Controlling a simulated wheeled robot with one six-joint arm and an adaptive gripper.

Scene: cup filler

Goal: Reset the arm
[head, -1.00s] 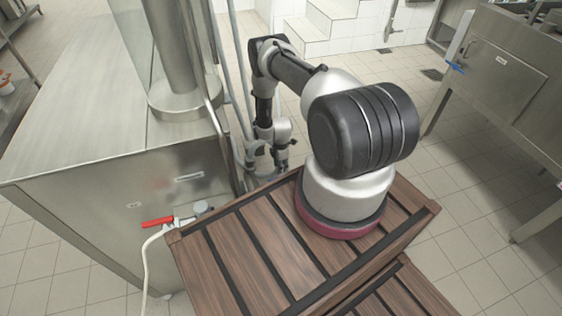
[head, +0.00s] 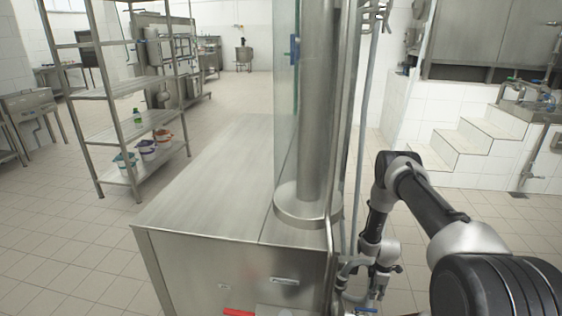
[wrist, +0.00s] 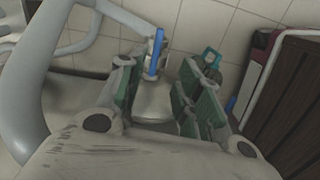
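My arm (head: 425,205) bends over at the right of the head view and reaches down beside the steel machine (head: 240,268). My gripper (wrist: 158,92) shows in the wrist view with its green-padded fingers apart. A metal fitting with a blue lever (wrist: 155,55) shows in the gap beyond the fingers. I cannot tell whether the fingers touch it. In the head view the gripper's end is small and partly lost among the pipes low beside the machine.
A clear panel and a steel column (head: 315,110) rise from the machine. A red handle (head: 238,312) is at its lower front. A shelf rack (head: 118,125) with small buckets stands at the left. White steps (head: 468,140) are behind my arm. Tiled floor is open at the left.

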